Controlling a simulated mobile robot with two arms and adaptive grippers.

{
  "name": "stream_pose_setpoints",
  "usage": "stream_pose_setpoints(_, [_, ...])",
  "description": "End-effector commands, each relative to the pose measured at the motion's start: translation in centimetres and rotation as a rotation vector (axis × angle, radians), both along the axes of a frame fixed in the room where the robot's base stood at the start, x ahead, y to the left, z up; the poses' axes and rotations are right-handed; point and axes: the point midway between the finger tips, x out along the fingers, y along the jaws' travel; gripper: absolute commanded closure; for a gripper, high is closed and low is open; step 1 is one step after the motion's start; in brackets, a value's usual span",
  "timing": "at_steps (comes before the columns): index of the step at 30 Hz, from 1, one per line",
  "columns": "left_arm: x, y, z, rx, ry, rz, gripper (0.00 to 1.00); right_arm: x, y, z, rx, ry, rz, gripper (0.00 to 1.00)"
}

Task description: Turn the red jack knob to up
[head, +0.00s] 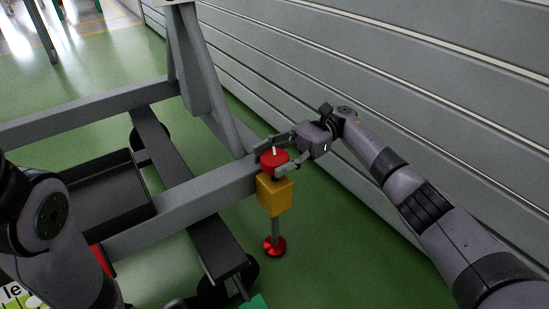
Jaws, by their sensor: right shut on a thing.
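The red jack knob (272,161) sits on top of a yellow jack block (275,194) at the corner of a grey frame, with a small white mark on its top. Below the block a grey rod runs down to a red round foot (275,246) close to or on the green floor. My right gripper (272,157) comes in from the right and is shut on the red knob, one finger on its far side and one on its near side. My left arm shows at the lower left; its gripper is out of view.
The grey frame (190,205) with beams and an upright fills the left and middle. A dark tray (100,190) lies between the beams. A grey slatted wall (450,120) runs along the right, close behind my right arm. Green floor is open around the jack foot.

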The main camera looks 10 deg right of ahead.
Motion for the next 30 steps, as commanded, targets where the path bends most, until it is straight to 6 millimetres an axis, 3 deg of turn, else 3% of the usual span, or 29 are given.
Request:
stream_pose_setpoints(25, [0.05,0.02,-0.01,-0.001,0.001,0.001,0.6,-0.11,0.15,-0.07,0.001,0.0,0.101,0.78])
stream_pose_setpoints(26, [0.05,0.02,-0.01,-0.001,0.001,0.0,0.6,-0.11,0.16,-0.07,0.001,0.0,0.101,0.5])
stream_pose_setpoints(30, [0.05,0.02,-0.01,-0.001,0.001,0.0,0.6,-0.1,0.12,-0.07,0.001,0.0,0.1,0.4])
